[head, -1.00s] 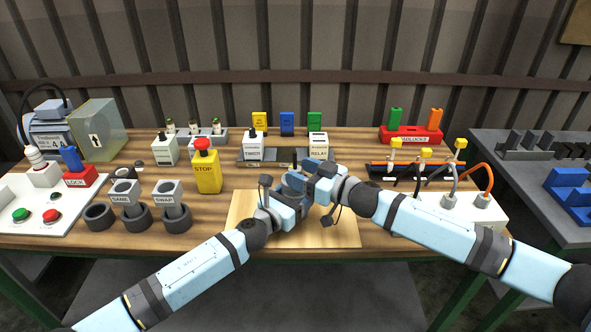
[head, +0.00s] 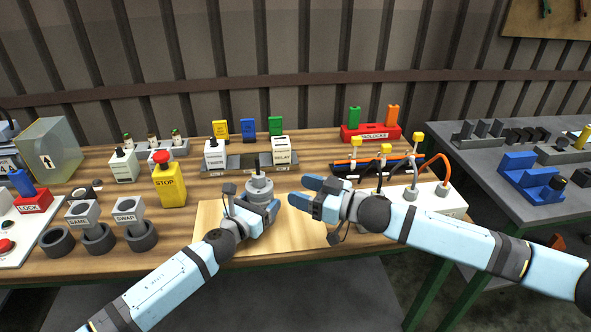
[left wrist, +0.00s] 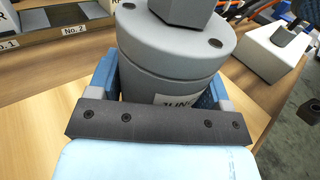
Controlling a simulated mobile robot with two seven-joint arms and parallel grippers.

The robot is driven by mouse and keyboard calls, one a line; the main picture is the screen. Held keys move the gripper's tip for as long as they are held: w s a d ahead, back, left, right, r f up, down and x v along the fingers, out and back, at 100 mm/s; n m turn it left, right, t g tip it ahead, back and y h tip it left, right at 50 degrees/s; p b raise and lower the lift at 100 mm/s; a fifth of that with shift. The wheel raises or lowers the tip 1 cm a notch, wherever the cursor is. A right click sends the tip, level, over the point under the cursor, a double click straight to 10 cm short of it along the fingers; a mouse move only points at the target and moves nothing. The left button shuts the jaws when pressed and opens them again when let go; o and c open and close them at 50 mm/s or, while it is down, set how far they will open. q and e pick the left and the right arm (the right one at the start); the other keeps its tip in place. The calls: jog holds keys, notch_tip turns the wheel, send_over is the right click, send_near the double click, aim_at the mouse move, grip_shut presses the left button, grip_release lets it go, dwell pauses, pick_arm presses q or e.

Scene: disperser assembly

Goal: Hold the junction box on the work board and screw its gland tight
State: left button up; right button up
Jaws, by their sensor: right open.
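The junction box (head: 259,190) is a grey round body standing upright over the pale work board (head: 297,232) in the head view. My left gripper (head: 262,209) is shut around its lower part. In the left wrist view the box (left wrist: 170,60) sits between the blue fingers, with part of its white label showing. The gland (left wrist: 183,9) is a darker grey hexagonal piece on its top, cut off by the picture edge. My right gripper (head: 306,192) is open and empty, just right of the box and apart from it.
A yellow stop button box (head: 170,185) stands left of the board. Behind are the timer (head: 215,153) and relay (head: 281,150) modules on a rail. A white block with cables (head: 437,196) lies right, near my right arm. The board's front right is clear.

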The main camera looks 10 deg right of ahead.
pick_arm(q)
jog(key=o, duration=0.4)
jog(key=shift+o, duration=0.2)
